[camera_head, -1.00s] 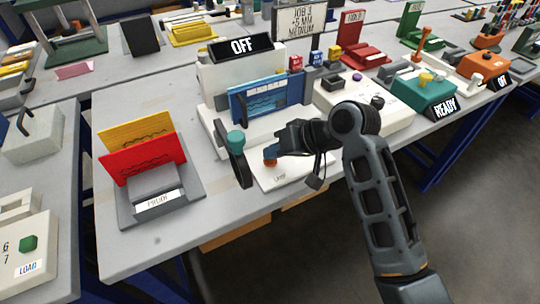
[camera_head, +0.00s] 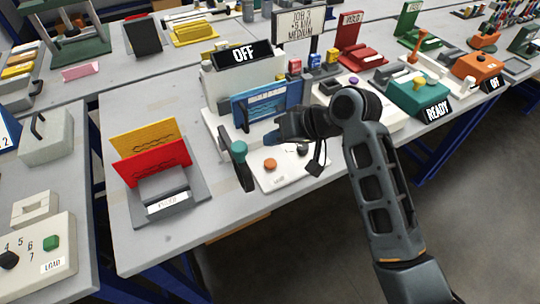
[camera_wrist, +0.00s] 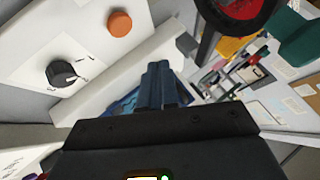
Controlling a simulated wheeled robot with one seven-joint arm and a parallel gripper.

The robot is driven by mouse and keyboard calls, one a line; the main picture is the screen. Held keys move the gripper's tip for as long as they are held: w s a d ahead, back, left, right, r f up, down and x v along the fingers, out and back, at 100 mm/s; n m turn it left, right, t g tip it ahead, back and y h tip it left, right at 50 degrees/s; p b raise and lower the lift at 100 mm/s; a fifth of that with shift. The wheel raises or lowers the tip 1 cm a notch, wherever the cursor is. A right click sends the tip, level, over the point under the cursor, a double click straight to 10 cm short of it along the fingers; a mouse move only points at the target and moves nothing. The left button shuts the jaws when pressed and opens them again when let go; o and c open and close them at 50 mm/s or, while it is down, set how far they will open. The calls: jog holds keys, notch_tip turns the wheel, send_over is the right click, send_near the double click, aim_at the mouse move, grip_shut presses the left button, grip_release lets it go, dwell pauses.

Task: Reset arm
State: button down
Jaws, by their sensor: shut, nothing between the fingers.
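My gripper (camera_head: 274,136) is shut and empty in the head view, held above the table in front of the blue panel (camera_head: 268,103) of the pen plotter. In the wrist view my gripper (camera_wrist: 158,68) shows its fingers together, pointing away over the plotter. A white control plate (camera_head: 296,176) with an orange button (camera_head: 270,165) and a black knob (camera_head: 303,149) lies below my gripper. The orange button (camera_wrist: 119,23) and the black knob (camera_wrist: 61,74) also show in the wrist view, apart from the fingers.
A teal-topped black lever (camera_head: 240,160) stands left of my gripper. A holder with red (camera_head: 152,162) and yellow cards stands at the table's left. A teal box (camera_head: 418,96) with a READY sign is at the right.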

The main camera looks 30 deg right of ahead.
jog(key=shift+f, duration=0.1)
dwell(0.3)
jog(key=shift+s+a+f, duration=0.1)
jog(key=shift+s+f, duration=0.15)
jog(key=shift+f, duration=0.05)
jog(key=shift+m+t+h, duration=0.6)
jog(key=shift+t+h, duration=0.2)
jog(key=shift+h, duration=0.1)
jog(key=s+f, duration=0.2)
jog(key=s+a+f, duration=0.1)
jog(key=s, duration=0.2)
jog(key=s+a+f, duration=0.1)
jog(key=s+f, duration=0.1)
jog(key=s, duration=0.1)
jog(key=shift+f, duration=0.3)
jog(key=s+f+t+h, duration=0.1)
jog(key=s+t+h, duration=0.1)
jog(key=s, duration=0.9)
jog(key=s+r+n+t, duration=0.1)
jog(key=s+r+t, duration=0.1)
jog(key=s+r, duration=0.4)
jog(key=s+d+r+n+t+h, duration=0.1)
jog(key=s+r, duration=0.6)
jog(key=s, duration=0.7)
jog(key=shift+d+r+n+t+h, duration=0.25)
jog(key=shift+r+n+t+h, duration=0.05)
jog(key=shift+n+t, duration=0.1)
